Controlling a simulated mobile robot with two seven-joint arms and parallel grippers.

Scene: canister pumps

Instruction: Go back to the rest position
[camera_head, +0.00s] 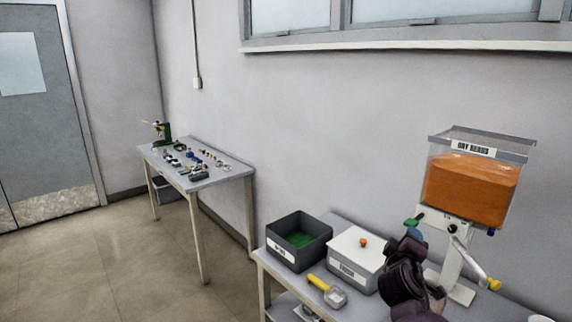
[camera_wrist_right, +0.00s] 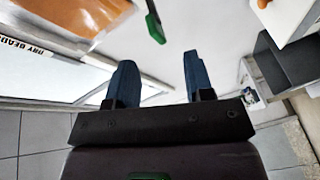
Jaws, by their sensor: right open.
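My right gripper (camera_head: 411,240) is in the head view at lower right, in front of the dispenser stand. In the right wrist view (camera_wrist_right: 157,72) its two blue fingers are apart with nothing between them. A clear dispenser (camera_head: 472,182) full of orange beads, labelled as dry beads, stands on a white post. Its green-tipped part (camera_head: 411,222) sticks out just above the gripper; a green piece (camera_wrist_right: 154,26) also shows beyond the fingers in the wrist view. A yellow-tipped lever (camera_head: 494,284) hangs at its right. My left gripper is not in view.
On the near table are a dark grey bin (camera_head: 299,241) with green contents, a white lidded box (camera_head: 355,259) with an orange knob, and a yellow-handled scoop (camera_head: 327,290). A far table (camera_head: 231,175) holds small parts. Open floor (camera_head: 110,255) lies at left.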

